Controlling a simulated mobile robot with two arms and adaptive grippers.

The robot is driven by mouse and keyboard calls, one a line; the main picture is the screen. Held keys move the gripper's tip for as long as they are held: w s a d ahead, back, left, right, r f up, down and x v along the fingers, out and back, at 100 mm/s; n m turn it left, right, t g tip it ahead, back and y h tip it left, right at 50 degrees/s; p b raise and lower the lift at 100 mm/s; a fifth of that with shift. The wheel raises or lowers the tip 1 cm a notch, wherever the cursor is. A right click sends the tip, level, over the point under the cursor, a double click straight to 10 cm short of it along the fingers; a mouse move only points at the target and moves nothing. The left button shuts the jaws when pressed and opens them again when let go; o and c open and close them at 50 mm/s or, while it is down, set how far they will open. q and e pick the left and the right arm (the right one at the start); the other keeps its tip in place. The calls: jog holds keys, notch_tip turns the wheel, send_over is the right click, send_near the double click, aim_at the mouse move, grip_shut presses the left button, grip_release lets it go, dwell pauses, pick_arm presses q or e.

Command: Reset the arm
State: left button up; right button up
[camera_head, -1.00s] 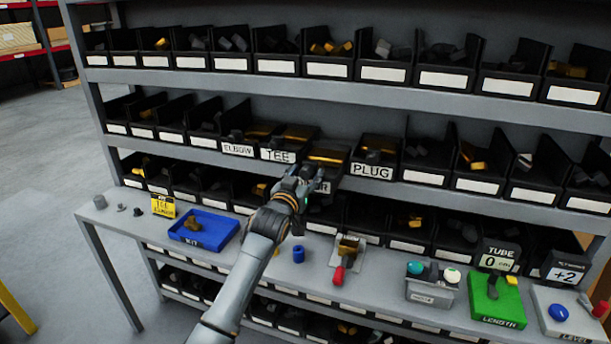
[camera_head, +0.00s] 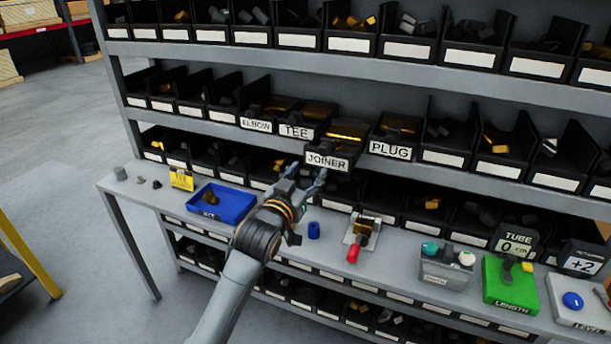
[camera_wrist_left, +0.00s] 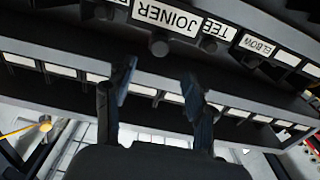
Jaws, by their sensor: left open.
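My left gripper (camera_head: 304,178) is open and empty in the head view, just below and in front of the bin labelled JOINER (camera_head: 330,160). Its arm comes in from the lower left. In the left wrist view its two fingers (camera_wrist_left: 155,95) are spread with nothing between them, and the JOINER label (camera_wrist_left: 166,17) shows upside down beyond the fingertips. My right gripper is not in view.
The bench holds a blue tray (camera_head: 222,203) with a dark part in it, a blue cylinder (camera_head: 314,231), a red-handled fixture (camera_head: 362,236), a grey box with coloured knobs (camera_head: 447,266), a green LENGTH unit (camera_head: 510,286) and a LEVEL unit (camera_head: 580,303). Shelves of bins stand behind.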

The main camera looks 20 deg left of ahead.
pick_arm(q)
jog(key=shift+s, duration=0.3)
jog(key=s+f+g+b, duration=0.1)
jog(key=s+f+g, duration=0.2)
jog(key=f, duration=1.5)
jog(key=s+f+g+b, duration=0.1)
jog(key=s+f+g, duration=0.2)
jog(key=f, duration=1.5)
jog(key=s+f+m+g+b, duration=0.1)
jog(key=s+f+g, duration=0.1)
jog(key=s+f, duration=0.75)
jog(key=s+f+g+b, duration=0.1)
jog(key=s+f+g, duration=0.35)
jog(key=f, duration=0.75)
jog(key=s+f+g, duration=0.1)
jog(key=s+f, duration=0.4)
jog(key=s, duration=0.7)
jog(key=s+f+g+b, duration=0.1)
jog(key=s+f, duration=0.5)
jog(key=s, duration=0.6)
jog(key=s+f+m+g+b, duration=0.1)
jog(key=s+f, duration=0.5)
jog(key=s, duration=0.7)
jog(key=shift+a+g+y, duration=0.2)
jog(key=shift+g+y, duration=0.1)
jog(key=shift+g, duration=0.45)
